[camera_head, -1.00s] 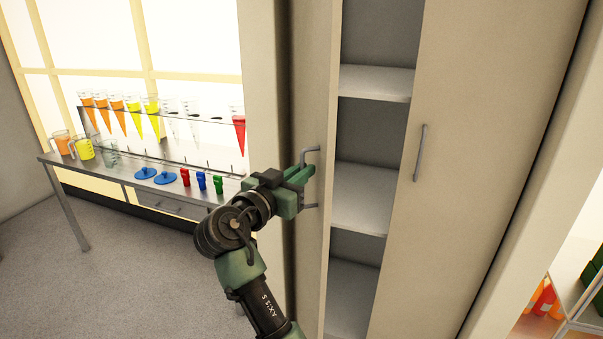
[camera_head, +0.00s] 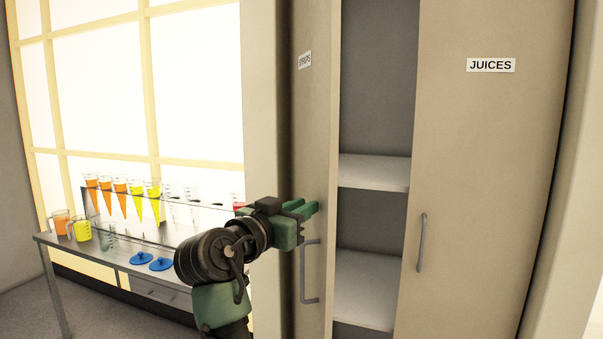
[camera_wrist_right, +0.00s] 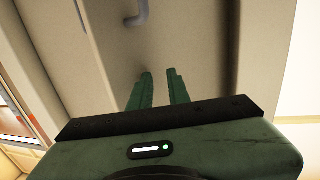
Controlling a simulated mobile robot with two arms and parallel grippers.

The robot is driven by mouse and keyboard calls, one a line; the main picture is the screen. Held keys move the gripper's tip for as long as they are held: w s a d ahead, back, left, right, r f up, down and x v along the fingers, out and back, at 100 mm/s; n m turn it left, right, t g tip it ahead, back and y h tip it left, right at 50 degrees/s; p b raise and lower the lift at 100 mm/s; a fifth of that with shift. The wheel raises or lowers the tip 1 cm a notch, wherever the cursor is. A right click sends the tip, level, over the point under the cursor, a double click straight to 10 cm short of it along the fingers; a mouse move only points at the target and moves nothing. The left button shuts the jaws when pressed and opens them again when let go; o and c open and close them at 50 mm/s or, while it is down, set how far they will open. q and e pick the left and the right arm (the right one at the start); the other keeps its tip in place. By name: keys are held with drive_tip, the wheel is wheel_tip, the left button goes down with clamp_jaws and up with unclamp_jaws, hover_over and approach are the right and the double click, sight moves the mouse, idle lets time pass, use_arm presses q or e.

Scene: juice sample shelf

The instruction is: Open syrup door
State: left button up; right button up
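The syrup door (camera_head: 313,140) is the left cabinet door, with a small label (camera_head: 304,60) seen at a slant that seems to read syrups. It stands ajar, and shelves show through the gap. Its grey bar handle (camera_head: 303,275) is below my right gripper (camera_head: 306,208) in the head view. My right gripper is clear of the handle, close to the door face. In the right wrist view its two green fingers (camera_wrist_right: 161,85) are apart with nothing between them, and a grey handle (camera_wrist_right: 139,14) shows beyond the tips. My left gripper is in no view.
The juices door (camera_head: 480,150) with its own handle (camera_head: 422,242) is on the right. Grey shelves (camera_head: 370,172) in the cabinet look empty. At left a metal table (camera_head: 90,245) holds jugs, blue lids and a rack of coloured cones before a bright window.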

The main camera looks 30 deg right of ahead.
approach(315, 164)
drive_tip(key=x, duration=0.5)
